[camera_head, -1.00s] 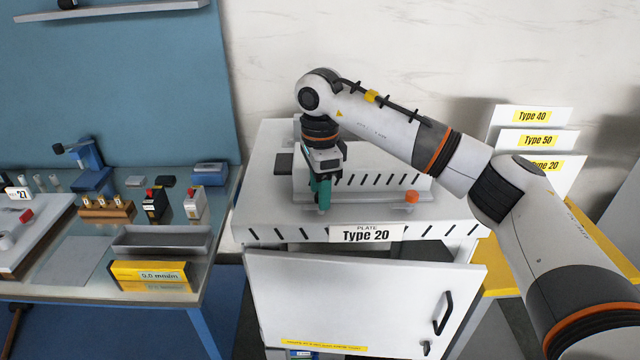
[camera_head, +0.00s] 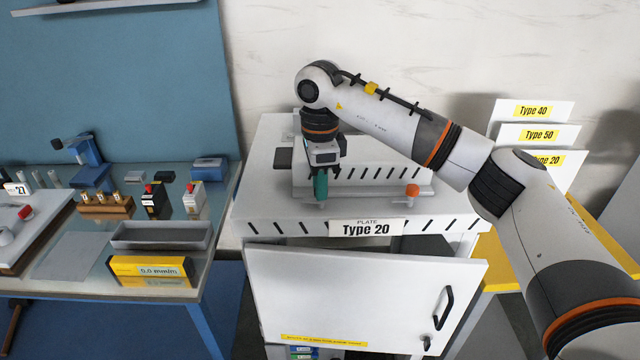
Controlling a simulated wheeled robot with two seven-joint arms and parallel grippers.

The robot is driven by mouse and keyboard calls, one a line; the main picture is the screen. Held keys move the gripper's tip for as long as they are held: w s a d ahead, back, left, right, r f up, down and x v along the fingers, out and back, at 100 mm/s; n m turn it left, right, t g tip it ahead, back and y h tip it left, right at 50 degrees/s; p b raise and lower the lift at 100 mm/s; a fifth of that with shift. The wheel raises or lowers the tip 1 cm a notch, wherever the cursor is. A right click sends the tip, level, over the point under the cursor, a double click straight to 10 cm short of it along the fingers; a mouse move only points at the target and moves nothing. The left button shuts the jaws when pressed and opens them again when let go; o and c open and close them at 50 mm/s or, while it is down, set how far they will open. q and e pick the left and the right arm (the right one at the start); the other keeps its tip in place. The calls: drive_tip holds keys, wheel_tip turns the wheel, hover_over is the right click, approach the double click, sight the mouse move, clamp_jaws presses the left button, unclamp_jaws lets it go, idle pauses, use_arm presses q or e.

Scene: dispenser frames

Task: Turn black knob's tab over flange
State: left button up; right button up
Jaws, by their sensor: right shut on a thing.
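My right gripper (camera_head: 320,190) points down at the front left of the plate fixture on the white cabinet. It is shut, with its teal fingers low over the fixture's left corner. What it grips is hidden by the fingers; I cannot make out the black knob, its tab or the flange there. An orange knob (camera_head: 412,190) stands at the fixture's right front corner, apart from the gripper. The slotted white plate (camera_head: 385,175) lies between them. My left gripper is not in view.
The cabinet door (camera_head: 365,295) hangs open below the Type 20 label (camera_head: 366,228). A bench on the left holds a grey tray (camera_head: 162,236), a yellow box (camera_head: 152,271) and small parts. Type signs (camera_head: 533,110) stand at the right.

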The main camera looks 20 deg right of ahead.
drive_tip(key=m+b, duration=0.2)
drive_tip(key=m, duration=0.1)
drive_tip(key=shift+f, duration=0.15)
drive_tip(key=m+b, duration=0.2)
drive_tip(key=m, duration=0.3)
drive_tip(key=m+b, duration=0.1)
drive_tip(key=m, duration=0.3)
drive_tip(key=shift+w+d, duration=0.1)
drive_tip(key=m, duration=0.2)
drive_tip(key=m+b, duration=0.1)
drive_tip(key=m, duration=0.1)
drive_tip(key=shift+r+m+b, duration=0.2)
drive_tip(key=shift+m+b, duration=0.1)
drive_tip(key=o, duration=1)
